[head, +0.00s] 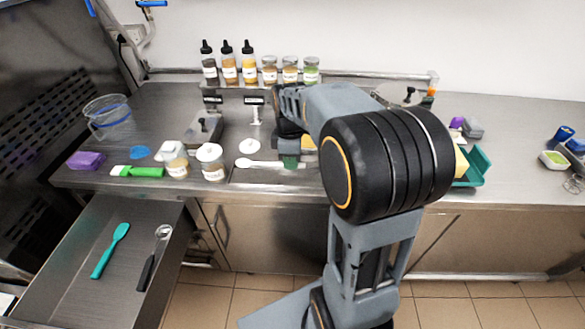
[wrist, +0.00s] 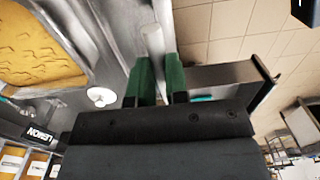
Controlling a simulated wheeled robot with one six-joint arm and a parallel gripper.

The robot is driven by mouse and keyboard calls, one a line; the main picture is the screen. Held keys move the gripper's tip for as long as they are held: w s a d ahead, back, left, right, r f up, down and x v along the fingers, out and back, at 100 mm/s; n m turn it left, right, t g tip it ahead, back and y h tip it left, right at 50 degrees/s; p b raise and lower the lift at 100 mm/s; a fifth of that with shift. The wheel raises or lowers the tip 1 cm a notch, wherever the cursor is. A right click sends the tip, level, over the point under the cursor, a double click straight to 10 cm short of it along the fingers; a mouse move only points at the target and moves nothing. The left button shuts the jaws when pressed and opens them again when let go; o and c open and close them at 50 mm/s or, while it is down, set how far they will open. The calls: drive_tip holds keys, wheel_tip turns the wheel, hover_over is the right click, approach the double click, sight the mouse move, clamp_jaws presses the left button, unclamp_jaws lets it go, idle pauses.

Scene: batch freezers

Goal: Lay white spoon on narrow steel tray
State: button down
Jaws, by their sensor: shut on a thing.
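The white spoon (head: 262,163) lies level, its bowl to the left and its handle running right to my gripper (head: 290,162). In the wrist view the green fingertips of my gripper (wrist: 159,62) are shut on the white handle (wrist: 152,40). The narrow steel tray (head: 262,180) is at the counter's front edge, beneath and just in front of the spoon. I cannot tell whether the spoon touches it. My arm hides the tray's right part.
An open drawer (head: 75,272) below holds a teal spatula (head: 110,250) and a black-handled tool (head: 154,256). Sauce bottles (head: 228,66) line the back. A teal container (head: 477,168) is right of my arm.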

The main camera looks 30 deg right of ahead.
hover_over(294, 178)
wheel_tip(294, 178, down, 5)
drive_tip(key=shift+f, duration=0.15)
drive_tip(key=shift+w+d+f, duration=0.1)
drive_tip(key=shift+f, duration=1.55)
drive_tip(key=shift+f, duration=0.2)
drive_tip(key=c, duration=1.1)
unclamp_jaws()
wheel_tip(294, 178, up, 12)
drive_tip(key=f, duration=0.1)
drive_tip(key=shift+s+a+m+t, duration=0.7)
drive_tip(key=shift+s+a+m, duration=1.15)
drive_tip(key=shift+s, duration=0.85)
drive_tip(key=shift+s+a+m+t, duration=0.7)
drive_tip(key=shift+s+a+m, duration=0.7)
drive_tip(key=shift+s+m, duration=1.05)
drive_tip(key=shift+s+a+m+t, duration=0.7)
drive_tip(key=shift+s+a+m, duration=1)
drive_tip(key=shift+s, duration=1.2)
